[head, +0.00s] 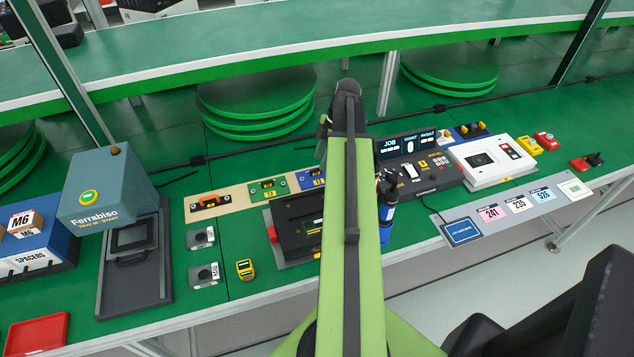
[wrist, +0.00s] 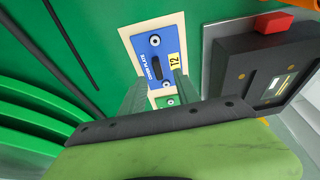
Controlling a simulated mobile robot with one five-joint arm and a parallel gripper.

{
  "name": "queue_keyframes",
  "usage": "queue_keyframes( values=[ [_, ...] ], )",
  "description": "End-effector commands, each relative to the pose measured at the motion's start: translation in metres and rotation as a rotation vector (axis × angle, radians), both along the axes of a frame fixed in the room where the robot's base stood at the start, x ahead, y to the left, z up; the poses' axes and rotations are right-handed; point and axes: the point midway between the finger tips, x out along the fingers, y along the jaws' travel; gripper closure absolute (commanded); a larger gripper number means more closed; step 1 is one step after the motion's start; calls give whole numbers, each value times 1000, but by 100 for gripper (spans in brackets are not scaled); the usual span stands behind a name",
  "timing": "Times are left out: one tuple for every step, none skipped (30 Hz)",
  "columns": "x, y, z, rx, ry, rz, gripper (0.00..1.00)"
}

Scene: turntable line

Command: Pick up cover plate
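The cover plate (wrist: 157,55) is a blue plate with a dark slot, its printed name and a yellow T2 label. It lies on a cream strip (wrist: 127,33). In the head view the blue plate (head: 309,180) is at the right end of the strip, just left of my arm. My gripper (wrist: 160,86) is open, its two dark fingers apart with nothing seen held between them. The fingertips show near the lower end of the plate in the wrist view; their height above it is unclear. In the head view my arm mostly hides the gripper.
A green plate (head: 268,189) and an orange-black part (head: 208,202) share the strip. A black fixture (head: 296,228) with a red block stands close by. A display console (head: 415,165) is right of my arm. Stacked green discs (head: 256,105) lie behind.

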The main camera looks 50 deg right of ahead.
Motion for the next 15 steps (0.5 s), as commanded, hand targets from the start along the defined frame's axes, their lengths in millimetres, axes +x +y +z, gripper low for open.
queue_keyframes(
  values=[
    [0,0,-1,0,0,0,62],
    [1,1,-4,0,0,1,62],
    [2,1,-9,0,0,1,62],
    [3,2,-13,0,0,1,62],
    [3,3,-18,0,-1,2,62],
    [5,5,-26,0,-1,2,62],
    [6,6,-31,0,0,2,62],
    [7,7,-37,0,0,2,62],
    [8,9,-43,0,0,2,62],
    [9,10,-47,0,0,2,62],
    [9,11,-50,0,0,2,62],
    [10,12,-52,0,1,1,62],
    [10,12,-52,0,1,1,62],
    [10,13,-51,0,0,1,62],
    [10,13,-49,0,0,1,62]
  ],
)
